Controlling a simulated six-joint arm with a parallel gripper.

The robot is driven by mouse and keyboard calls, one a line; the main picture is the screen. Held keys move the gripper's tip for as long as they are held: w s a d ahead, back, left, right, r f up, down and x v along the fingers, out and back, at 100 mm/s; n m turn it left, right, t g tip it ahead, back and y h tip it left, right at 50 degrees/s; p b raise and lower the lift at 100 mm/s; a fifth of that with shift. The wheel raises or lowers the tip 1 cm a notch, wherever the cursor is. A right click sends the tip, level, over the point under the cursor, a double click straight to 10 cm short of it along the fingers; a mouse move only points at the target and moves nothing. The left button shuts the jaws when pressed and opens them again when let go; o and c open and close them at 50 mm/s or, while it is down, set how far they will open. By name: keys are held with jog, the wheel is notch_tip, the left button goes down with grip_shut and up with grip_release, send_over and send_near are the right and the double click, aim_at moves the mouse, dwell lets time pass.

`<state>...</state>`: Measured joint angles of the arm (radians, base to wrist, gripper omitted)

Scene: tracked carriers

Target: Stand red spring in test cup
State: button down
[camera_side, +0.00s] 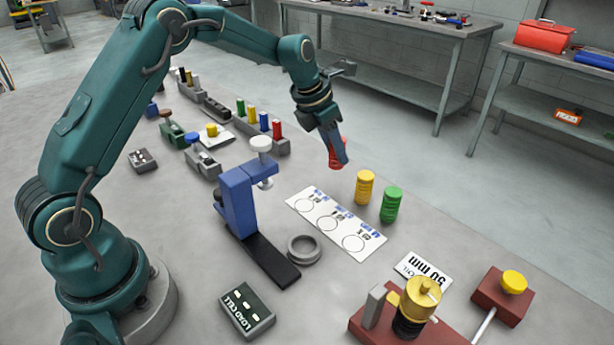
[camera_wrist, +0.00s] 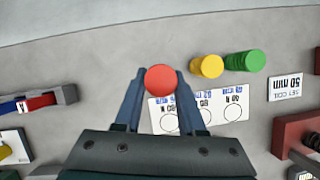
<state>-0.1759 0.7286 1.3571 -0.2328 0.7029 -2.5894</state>
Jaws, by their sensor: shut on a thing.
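My gripper (camera_side: 338,152) is shut on the red spring (camera_side: 335,146), which it holds above the table, behind the white card. In the wrist view the red spring's round end (camera_wrist: 160,78) shows between the two fingers of my gripper (camera_wrist: 158,86). The test cup appears to be the low grey ring (camera_side: 304,248) on the table in front of the blue press, with nothing standing in it. A yellow spring (camera_side: 364,187) and a green spring (camera_side: 391,205) stand upright by the card. In the wrist view they are right of the red spring.
The white card (camera_side: 336,222) with printed circles lies bare. The blue press (camera_side: 236,200) with a white knob stands left of the ring. A load cell box (camera_side: 247,309) lies in front. A brass-topped fixture (camera_side: 421,300) stands at front right. A 50 mm card (camera_side: 422,270) lies nearby.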

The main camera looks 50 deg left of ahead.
jog(key=s+a+r, duration=0.5)
jog(key=a+r, duration=0.1)
jog(key=a, duration=0.2)
jog(key=shift+s+d+f+m+g+h, duration=0.45)
jog(key=shift+s+d+f+m, duration=0.45)
jog(key=shift+s+d+m, duration=1.4)
jog(key=shift+s+d+f+m+g+h, duration=0.2)
jog(key=shift+s+d+f+m+h, duration=0.6)
jog(key=shift+s+d, duration=1.7)
jog(key=shift+s+d+f+m+g+h, duration=0.3)
jog(key=shift+s+d+f+m, duration=0.95)
jog(key=shift+d, duration=2.45)
jog(key=shift+w+f, duration=0.1)
jog(key=shift+f, duration=1.8)
grip_release()
